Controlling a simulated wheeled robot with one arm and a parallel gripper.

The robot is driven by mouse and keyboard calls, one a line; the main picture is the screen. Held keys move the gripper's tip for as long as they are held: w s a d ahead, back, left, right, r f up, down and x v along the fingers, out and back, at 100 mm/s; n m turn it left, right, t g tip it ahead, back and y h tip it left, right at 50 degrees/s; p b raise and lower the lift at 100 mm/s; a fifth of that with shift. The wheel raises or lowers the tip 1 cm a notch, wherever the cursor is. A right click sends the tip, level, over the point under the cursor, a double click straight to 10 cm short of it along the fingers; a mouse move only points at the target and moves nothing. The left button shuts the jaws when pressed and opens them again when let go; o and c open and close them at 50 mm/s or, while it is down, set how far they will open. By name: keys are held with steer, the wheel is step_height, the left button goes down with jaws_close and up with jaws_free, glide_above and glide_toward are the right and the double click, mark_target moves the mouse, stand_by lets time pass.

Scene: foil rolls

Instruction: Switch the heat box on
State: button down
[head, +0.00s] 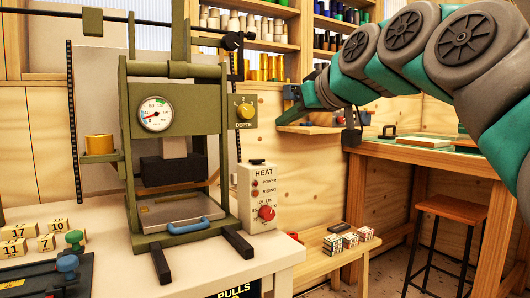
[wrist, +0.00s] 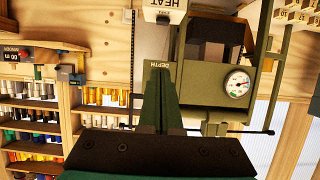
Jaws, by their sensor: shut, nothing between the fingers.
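The heat box (head: 258,197) is a cream box labelled HEAT, right of the green press on the white bench. A black switch (head: 257,162) sits on its top. Its front has two small red lamps (head: 255,188), POWER and RISING, and a red knob (head: 266,212); I cannot tell whether the lamps are lit. My gripper (head: 285,118) is above and right of the box, apart from it, shut and empty.
The green press (head: 175,120) with a dial gauge (head: 155,114) and a yellow DEPTH knob (head: 246,111) stands left of the box. Numbered blocks (head: 30,238) lie at front left. A wooden workbench (head: 430,152) and stool (head: 450,212) are at right. Spool shelves (head: 245,35) line the back.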

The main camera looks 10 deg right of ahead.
steer(key=shift+w, duration=0.1)
glide_above(257, 161)
steer(key=s+d, duration=0.1)
steer(key=d, duration=0.1)
step_height(257, 161, down, 4)
steer(key=shift+a+f+p, duration=0.25)
steer(key=shift+f+p, duration=0.2)
steer(key=shift+f, duration=0.15)
steer(key=shift+s+f, duration=0.15)
steer(key=shift+f, duration=1.05)
